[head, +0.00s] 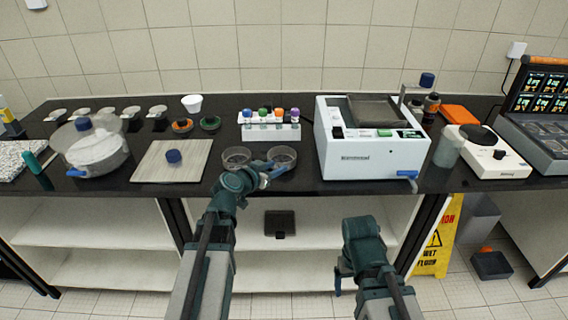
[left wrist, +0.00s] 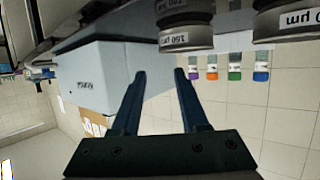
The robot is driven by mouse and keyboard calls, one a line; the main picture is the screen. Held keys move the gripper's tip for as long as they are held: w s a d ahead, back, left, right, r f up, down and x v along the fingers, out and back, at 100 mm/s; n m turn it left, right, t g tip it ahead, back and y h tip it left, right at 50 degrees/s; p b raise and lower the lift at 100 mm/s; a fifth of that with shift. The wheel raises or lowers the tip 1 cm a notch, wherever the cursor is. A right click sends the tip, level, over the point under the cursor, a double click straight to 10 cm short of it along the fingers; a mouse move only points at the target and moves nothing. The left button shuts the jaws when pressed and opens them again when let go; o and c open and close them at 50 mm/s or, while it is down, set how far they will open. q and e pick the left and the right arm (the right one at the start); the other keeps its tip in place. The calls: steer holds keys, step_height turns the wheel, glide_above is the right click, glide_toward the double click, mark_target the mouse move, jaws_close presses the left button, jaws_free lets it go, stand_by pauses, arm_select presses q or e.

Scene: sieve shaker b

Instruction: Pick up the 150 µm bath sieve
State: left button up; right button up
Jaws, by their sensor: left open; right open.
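Two round, grey-rimmed sieves stand at the bench's front edge: a left sieve (head: 236,156) and a right sieve (head: 281,154). The left wrist view is turned over and shows a labelled sieve (left wrist: 186,30) and another labelled sieve (left wrist: 288,22) at the top. My right gripper (head: 345,275) is open, low in front of the bench.
The white shaker machine (head: 370,160) stands right of the sieves. A rack (head: 270,132) with colour-capped bottles stands behind them. A board (head: 155,165) with a blue-knobbed item and a clear-lidded pot (head: 98,155) are left. Open shelves lie below the bench.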

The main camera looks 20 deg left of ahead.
mark_target(294, 159)
arm_select(q)
steer(key=b+x, duration=0.4)
steer(key=x, duration=0.8)
steer(key=shift+w+f, duration=0.2)
steer(key=shift+w, duration=0.05)
steer(key=shift+s, duration=0.1)
jaws_close()
steer(key=shift+r, duration=0.1)
stand_by(0.9)
